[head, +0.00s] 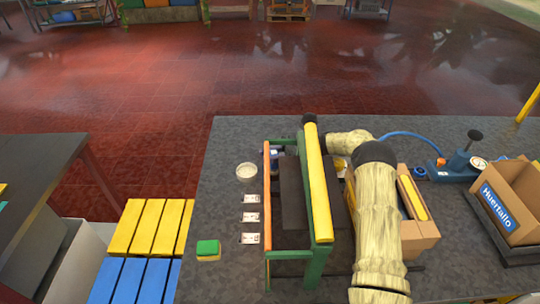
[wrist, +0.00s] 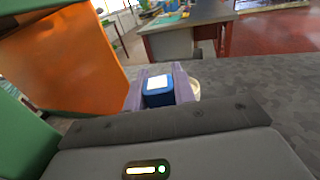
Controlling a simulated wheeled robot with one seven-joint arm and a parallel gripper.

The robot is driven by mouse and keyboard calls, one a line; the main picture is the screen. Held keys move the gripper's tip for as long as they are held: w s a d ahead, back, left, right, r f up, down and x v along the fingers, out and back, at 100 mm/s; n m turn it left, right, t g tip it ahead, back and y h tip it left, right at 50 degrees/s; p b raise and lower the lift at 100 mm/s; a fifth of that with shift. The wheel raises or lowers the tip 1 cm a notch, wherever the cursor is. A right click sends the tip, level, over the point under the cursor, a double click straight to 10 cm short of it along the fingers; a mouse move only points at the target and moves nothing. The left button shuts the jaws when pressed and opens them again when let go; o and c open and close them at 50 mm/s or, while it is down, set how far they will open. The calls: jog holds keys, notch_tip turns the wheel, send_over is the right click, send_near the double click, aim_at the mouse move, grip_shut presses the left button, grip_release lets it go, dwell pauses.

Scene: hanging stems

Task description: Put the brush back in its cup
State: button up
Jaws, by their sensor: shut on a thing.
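My gripper (wrist: 160,92) has pale purple fingers shut on a blue block-like thing (wrist: 158,89) with a white face. Only this part of it shows, so I cannot tell for sure that it is the brush. In the head view a bit of blue (head: 274,154) shows at my gripper behind the frame, mostly hidden by its bars. A round whitish cup or dish (head: 246,171) stands on the table just left of the frame. Part of a whitish rim (wrist: 195,90) shows beyond the right finger in the wrist view.
A green frame (head: 318,262) with a yellow bar (head: 318,180) and an orange bar (head: 267,200) stands beside my arm. Left of it lie several white cards (head: 250,217) and a green-yellow sponge (head: 208,249). Cardboard boxes (head: 515,195) and a blue pump (head: 455,168) stand right.

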jog(key=shift+f, duration=0.4)
dwell(0.5)
jog(key=o, duration=1.4)
jog(key=shift+o, duration=0.3)
jog(key=shift+f, duration=0.1)
jog(key=shift+r, duration=0.25)
jog(key=shift+r+p, duration=0.3)
jog(key=shift+r, duration=0.45)
jog(key=shift+r+p, duration=0.4)
jog(key=shift+r, duration=0.35)
jog(key=shift+w+r+p, duration=0.15)
jog(key=shift+r+p, duration=1.65)
jog(key=shift+r, duration=1.1)
